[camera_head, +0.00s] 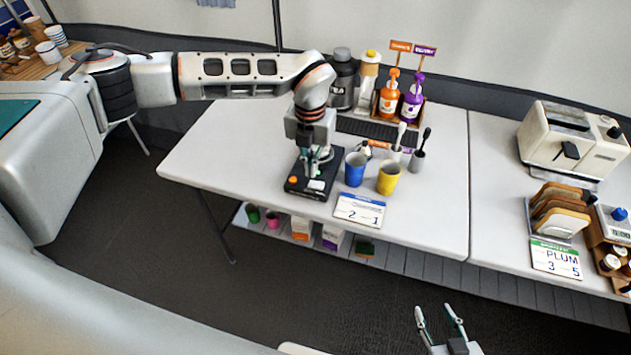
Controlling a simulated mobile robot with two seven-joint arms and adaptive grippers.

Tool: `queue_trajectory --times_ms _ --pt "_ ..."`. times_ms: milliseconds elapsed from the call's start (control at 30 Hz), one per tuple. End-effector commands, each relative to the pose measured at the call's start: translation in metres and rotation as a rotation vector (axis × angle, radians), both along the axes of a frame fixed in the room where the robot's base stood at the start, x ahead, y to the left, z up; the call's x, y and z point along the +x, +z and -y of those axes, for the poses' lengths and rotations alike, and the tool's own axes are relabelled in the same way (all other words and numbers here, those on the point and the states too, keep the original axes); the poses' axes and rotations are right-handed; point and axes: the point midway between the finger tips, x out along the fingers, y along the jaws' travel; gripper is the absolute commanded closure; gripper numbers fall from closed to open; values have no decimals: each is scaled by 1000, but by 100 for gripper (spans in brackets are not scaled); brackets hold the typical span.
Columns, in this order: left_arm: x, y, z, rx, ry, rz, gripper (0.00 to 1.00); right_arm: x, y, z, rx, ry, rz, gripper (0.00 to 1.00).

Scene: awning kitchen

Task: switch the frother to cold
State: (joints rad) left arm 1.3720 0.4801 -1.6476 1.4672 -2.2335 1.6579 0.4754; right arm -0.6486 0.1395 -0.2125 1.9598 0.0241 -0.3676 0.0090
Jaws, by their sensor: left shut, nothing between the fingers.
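The frother appears to be the black flat-based device (296,189) near the left end of the white table. An orange spot and a pale switch-like piece show on its front; I cannot read the setting. My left gripper (314,172) points down over this base, shut and empty, its fingertips close to the pale piece. I cannot tell whether they touch it. The gripper hides the back part of the device. My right gripper (440,316) is at the bottom of the view, open and empty, apart from the table.
A blue cup (355,170) and a yellow cup (388,179) stand right of the device. A number card (359,210) lies in front. Orange and purple pump bottles (411,98) stand behind. A toaster (572,140) and toast rack are far right. The table's middle right is clear.

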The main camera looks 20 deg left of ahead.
Motion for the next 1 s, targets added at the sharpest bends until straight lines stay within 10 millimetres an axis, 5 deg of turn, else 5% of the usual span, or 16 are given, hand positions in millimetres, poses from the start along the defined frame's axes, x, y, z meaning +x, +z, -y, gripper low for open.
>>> queue_trajectory --times_ms 1000 --pt "0 21 0 0 0 0 100 2 17 0 1 0 6 60"
